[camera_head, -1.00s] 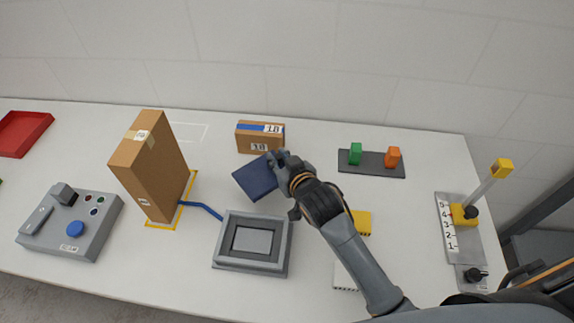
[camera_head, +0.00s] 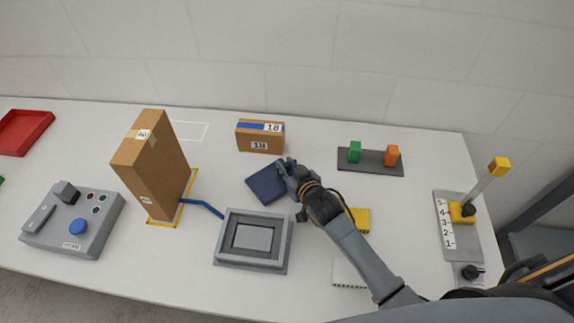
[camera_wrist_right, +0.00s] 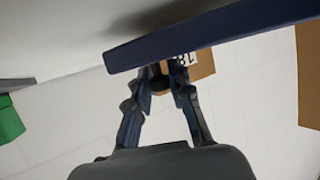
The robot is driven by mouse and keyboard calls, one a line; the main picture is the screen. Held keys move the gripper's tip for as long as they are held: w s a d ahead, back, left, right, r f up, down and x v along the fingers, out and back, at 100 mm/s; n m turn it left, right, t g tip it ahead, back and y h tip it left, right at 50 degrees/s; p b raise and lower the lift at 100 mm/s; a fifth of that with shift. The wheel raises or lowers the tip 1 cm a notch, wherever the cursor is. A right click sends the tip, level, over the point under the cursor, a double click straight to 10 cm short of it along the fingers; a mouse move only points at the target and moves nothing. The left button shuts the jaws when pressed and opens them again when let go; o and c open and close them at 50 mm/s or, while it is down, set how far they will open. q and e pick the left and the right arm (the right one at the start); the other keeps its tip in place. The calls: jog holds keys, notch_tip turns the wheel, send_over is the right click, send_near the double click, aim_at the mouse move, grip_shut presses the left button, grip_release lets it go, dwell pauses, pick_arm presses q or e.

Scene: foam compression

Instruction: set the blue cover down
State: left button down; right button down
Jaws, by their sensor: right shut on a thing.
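The blue cover (camera_head: 266,186) is a flat dark-blue plate in the middle of the table area, just behind the grey framed box. My right gripper (camera_head: 286,168) is shut on its right edge. In the right wrist view the blue cover (camera_wrist_right: 215,33) spans the top of the picture, beyond the tips of my right gripper (camera_wrist_right: 168,70). A gap shows between the plate and a shadow on the white surface there, so it appears to be held above the table. My left gripper is not in view.
The grey framed box (camera_head: 221,251) stands just in front of the cover. A small carton (camera_head: 258,142) marked 18 is behind it, and a tall carton (camera_head: 150,172) is at left. A dark rack (camera_head: 371,169) with green and orange blocks is at right.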

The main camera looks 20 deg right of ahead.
jog(key=shift+f, duration=0.5)
jog(key=c, duration=1.2)
grip_release()
jog(key=shift+s+f, duration=0.15)
jog(key=shift+r, duration=0.2)
jog(key=r+v, duration=0.1)
jog(key=v, duration=1.1)
jog(key=shift+b, duration=0.3)
jog(key=shift+r, duration=0.1)
